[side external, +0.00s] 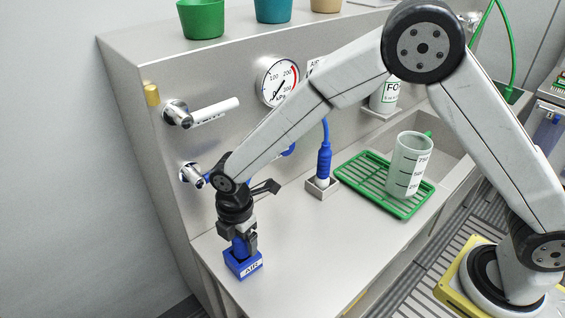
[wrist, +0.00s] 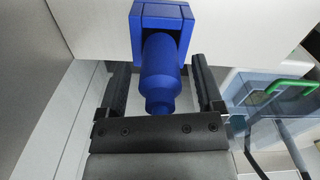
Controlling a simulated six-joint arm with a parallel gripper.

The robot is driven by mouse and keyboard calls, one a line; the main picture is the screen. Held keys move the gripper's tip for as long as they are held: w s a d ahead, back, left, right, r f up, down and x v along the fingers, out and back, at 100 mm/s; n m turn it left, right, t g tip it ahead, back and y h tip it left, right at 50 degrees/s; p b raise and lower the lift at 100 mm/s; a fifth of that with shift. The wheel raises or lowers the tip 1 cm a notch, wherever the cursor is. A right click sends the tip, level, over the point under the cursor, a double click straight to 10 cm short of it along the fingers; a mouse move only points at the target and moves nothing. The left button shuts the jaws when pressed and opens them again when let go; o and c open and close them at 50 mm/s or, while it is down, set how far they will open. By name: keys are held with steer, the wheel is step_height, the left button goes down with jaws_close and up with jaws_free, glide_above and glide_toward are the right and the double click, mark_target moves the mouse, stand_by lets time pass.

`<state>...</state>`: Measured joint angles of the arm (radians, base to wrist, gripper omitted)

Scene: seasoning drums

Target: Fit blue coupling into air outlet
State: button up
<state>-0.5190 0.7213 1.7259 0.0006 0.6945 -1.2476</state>
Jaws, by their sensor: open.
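A blue coupling (side external: 238,247) stands in a blue block marked AIR (side external: 244,266) at the front left of the bench. In the wrist view the coupling (wrist: 161,72) meets the square blue block (wrist: 135,22); how deep it sits cannot be seen. My gripper (side external: 243,238) is over the block, pointing down. Its jaws (wrist: 160,62) are open, one finger on each side of the coupling, with gaps showing on both sides. A second blue connector (side external: 324,160) with a blue hose stands upright in a grey holder (side external: 322,188).
A pressure gauge (side external: 278,82), a white-handled lever (side external: 212,112) and a lower valve (side external: 190,174) stick out of the back panel. The bench between block and rack is mostly clear.

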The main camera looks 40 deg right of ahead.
step_height(320, 180, up, 12)
steer(key=shift+r, duration=0.1)
stand_by(0.6)
stand_by(0.4)
steer(key=s+d+f+m+t, duration=0.1)
steer(key=s+d+m, duration=0.3)
steer(key=d+m, duration=0.2)
steer(key=s+d+f+m, duration=0.2)
steer(key=s+d+m, duration=0.2)
steer(key=d+m, duration=0.3)
steer(key=s+d+f+m+t, duration=0.1)
steer(key=s+d+m, duration=0.4)
steer(key=d, duration=0.5)
steer(key=shift+d+f+m+t, duration=0.2)
steer(key=shift+f+m+t, duration=0.1)
steer(key=shift+m, duration=0.8)
steer(key=shift+w, duration=0.1)
